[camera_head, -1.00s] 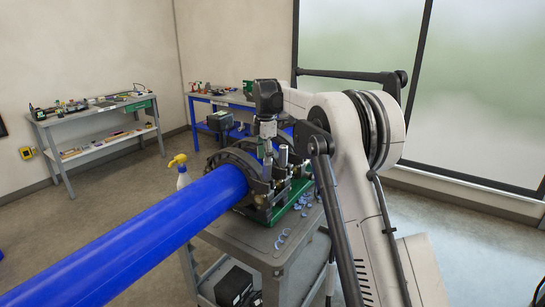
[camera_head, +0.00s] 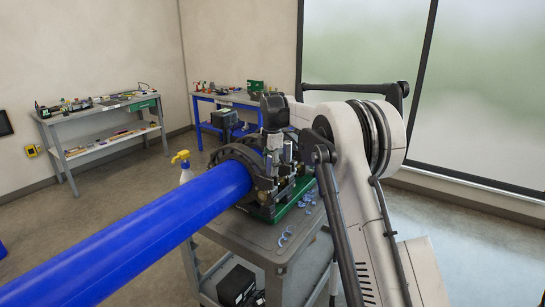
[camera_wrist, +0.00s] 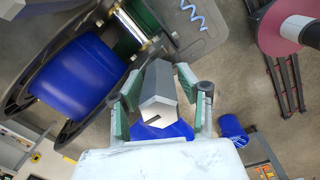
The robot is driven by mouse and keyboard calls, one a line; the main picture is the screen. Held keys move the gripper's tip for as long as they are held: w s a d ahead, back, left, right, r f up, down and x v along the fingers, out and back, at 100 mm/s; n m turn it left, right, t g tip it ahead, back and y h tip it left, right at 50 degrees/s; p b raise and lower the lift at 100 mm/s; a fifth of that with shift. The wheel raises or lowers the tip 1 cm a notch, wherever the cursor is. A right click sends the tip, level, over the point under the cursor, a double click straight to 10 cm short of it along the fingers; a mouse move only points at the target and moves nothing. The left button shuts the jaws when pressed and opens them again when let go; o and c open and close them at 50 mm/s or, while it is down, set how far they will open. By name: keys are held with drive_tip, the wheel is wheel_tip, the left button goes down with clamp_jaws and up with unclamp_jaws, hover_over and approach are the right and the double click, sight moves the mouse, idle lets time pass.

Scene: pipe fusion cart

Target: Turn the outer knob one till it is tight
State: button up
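The outer knob (camera_wrist: 160,95), a grey hexagonal piece with a slotted pale end face, stands in the middle of the wrist view. My gripper (camera_wrist: 161,88) is open around it, with a green-padded finger on either side and gaps visible between pads and knob. In the head view my gripper (camera_head: 275,152) points down at the dark pipe clamp (camera_head: 243,158) on the cart; the arm and clamp parts hide the knob there. The thick blue pipe (camera_head: 150,225) runs through the clamp, and it also shows in the wrist view (camera_wrist: 80,75).
The grey cart (camera_head: 262,238) carries the clamp and curled blue shavings (camera_head: 285,236). A spray bottle with a yellow top (camera_head: 182,165) stands left of the clamp. Workbenches (camera_head: 100,115) stand at the walls. A red disc (camera_wrist: 287,25) shows at upper right in the wrist view.

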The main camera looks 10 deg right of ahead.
clamp_jaws()
drive_tip(key=shift+m, duration=1.6)
drive_tip(key=shift+m+b, duration=0.3)
drive_tip(key=shift+m, duration=0.3)
drive_tip(key=shift+r+m, duration=0.1)
drive_tip(key=shift+m, duration=0.8)
